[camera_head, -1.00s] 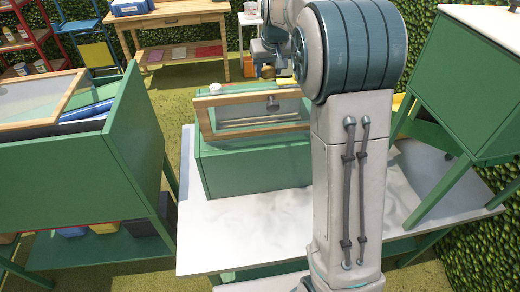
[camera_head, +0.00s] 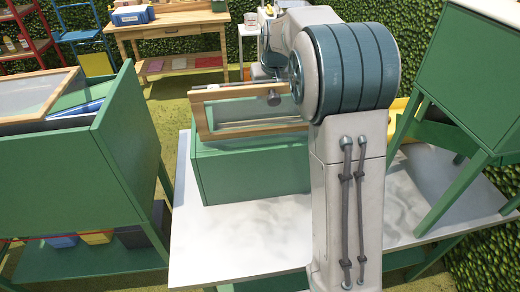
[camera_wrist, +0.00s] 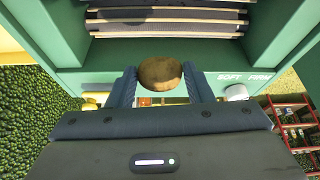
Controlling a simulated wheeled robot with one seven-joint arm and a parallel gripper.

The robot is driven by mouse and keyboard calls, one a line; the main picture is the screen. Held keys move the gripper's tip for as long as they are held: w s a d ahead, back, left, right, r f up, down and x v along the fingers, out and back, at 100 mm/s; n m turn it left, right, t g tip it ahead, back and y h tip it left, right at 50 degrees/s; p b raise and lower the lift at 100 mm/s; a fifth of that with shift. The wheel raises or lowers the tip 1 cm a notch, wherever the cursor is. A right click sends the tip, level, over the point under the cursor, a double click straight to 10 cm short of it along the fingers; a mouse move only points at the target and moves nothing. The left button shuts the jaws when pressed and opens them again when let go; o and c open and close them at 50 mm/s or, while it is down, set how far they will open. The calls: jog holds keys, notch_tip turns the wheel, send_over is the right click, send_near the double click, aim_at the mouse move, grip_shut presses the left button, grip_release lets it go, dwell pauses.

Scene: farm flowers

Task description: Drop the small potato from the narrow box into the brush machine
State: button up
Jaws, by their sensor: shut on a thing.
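In the wrist view a small brown potato (camera_wrist: 160,72) sits between the two blue fingers of my gripper (camera_wrist: 160,80), which is shut on it. Beyond it is a green machine (camera_wrist: 160,50) with several dark, pale-edged slats or rollers (camera_wrist: 165,20) inside. A white knob (camera_wrist: 236,92) and the words SOFT and FIRM are on its front. The potato appears just in front of the green edge; I cannot tell the height between them. In the head view my arm hides my gripper and the potato. I cannot tell which box there is the narrow box.
In the head view a green box with a raised wood-framed clear panel (camera_head: 200,125) stands on the white table (camera_head: 235,250). Green cabinets stand at left (camera_head: 75,165) and right (camera_head: 480,85). A wooden workbench (camera_head: 165,30) is behind. The table's front left is clear.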

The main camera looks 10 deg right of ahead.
jog(key=o, duration=1.1)
jog(key=shift+c, duration=0.2)
jog(key=shift+r, duration=0.1)
jog(key=v, duration=1.3)
jog(key=shift+s+r, duration=0.2)
jog(key=shift+r, duration=0.05)
